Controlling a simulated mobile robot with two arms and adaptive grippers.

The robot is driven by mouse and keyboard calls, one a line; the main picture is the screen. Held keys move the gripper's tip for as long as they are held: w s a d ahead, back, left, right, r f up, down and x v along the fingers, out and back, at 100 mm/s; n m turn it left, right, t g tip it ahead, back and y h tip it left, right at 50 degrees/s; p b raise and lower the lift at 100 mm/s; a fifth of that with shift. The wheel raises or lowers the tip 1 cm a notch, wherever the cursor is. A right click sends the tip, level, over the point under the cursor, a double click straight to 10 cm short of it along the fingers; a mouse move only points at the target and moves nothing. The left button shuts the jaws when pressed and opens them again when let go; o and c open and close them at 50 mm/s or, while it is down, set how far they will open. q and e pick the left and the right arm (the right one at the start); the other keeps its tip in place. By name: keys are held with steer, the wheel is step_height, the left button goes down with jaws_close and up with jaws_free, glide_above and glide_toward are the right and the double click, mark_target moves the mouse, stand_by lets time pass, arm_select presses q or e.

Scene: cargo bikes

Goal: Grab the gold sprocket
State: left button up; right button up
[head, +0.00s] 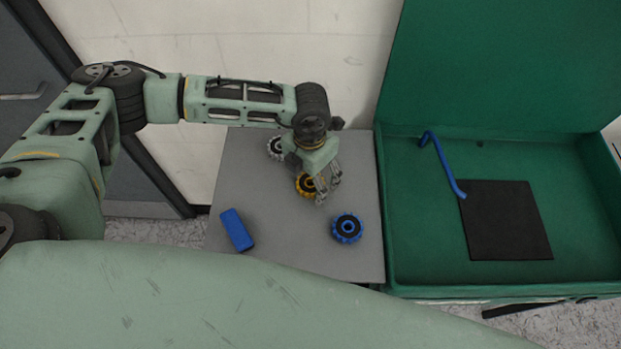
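The gold sprocket (304,185) lies on the grey table, a yellow toothed ring with a dark centre, partly covered by my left gripper. My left gripper (321,196) reaches in from the left above the table, with its fingers pointing down at the right side of the gold sprocket. The fingers overlap the sprocket in this view. I cannot tell whether they touch it or how far apart they are. My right gripper is not in view.
The grey table (290,247) also holds a blue sprocket (347,228), a blue block (237,230) and a whitish sprocket (275,147) behind my gripper. An open green box (410,262) stands at the right, holding a black mat (505,222) and a bent blue rod (445,168).

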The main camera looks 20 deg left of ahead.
arm_select(q)
steer(key=shift+f, duration=0.3)
steer(key=shift+c, duration=0.5)
steer(key=c, duration=1.5)
steer(key=shift+w+r, duration=0.1)
